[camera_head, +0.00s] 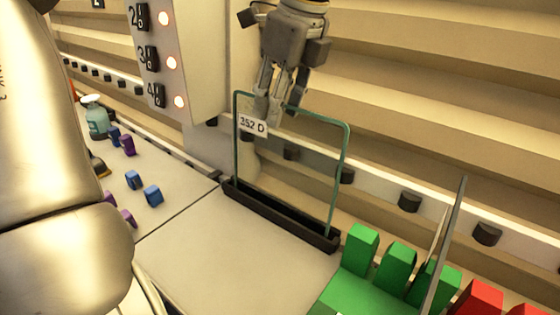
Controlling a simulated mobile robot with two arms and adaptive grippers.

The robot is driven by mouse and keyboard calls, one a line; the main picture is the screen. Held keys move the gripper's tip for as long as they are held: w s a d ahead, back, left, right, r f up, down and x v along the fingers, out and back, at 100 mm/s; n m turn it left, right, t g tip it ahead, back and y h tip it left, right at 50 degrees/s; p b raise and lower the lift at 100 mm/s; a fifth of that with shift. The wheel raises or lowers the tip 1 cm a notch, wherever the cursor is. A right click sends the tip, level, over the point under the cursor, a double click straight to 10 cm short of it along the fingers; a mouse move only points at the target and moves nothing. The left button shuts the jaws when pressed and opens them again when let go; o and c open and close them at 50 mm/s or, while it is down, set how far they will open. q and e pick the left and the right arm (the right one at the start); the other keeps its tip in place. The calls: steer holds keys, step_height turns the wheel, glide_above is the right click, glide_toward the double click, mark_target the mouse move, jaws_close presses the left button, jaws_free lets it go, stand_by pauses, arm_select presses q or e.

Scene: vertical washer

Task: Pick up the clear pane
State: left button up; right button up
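The clear pane (290,165) stands upright with its lower edge in a narrow black holder (280,218). It has a greenish rim and a white label (252,125) reading "352 D" near its upper left corner. My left gripper (281,108) points down at the pane's top edge, near the label. Its fingers are apart, with a gap between them, and appear to straddle the top edge. I cannot tell whether either finger touches the glass. My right gripper is not in view.
Green blocks (362,247) and red blocks (478,298) stand at lower right, with another thin upright pane (444,245) among them. A panel with lit buttons (165,62) is at upper left. A spray bottle (96,118) and small blue and purple pieces (153,195) lie left.

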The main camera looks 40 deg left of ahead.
mark_target(275, 139)
arm_select(q)
steer(key=f+p, duration=0.2)
steer(key=f, duration=0.1)
steer(key=w+a+f, duration=0.1)
steer(key=shift+f+p, duration=0.4)
steer(key=shift+a+f, duration=0.15)
steer(key=shift+f, duration=0.15)
steer(key=c, duration=0.3)
jaws_close()
steer(key=shift+r, duration=0.1)
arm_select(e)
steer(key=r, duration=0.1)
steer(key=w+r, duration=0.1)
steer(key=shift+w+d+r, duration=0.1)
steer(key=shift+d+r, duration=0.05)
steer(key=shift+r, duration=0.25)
arm_select(q)
steer(key=shift+r, duration=0.15)
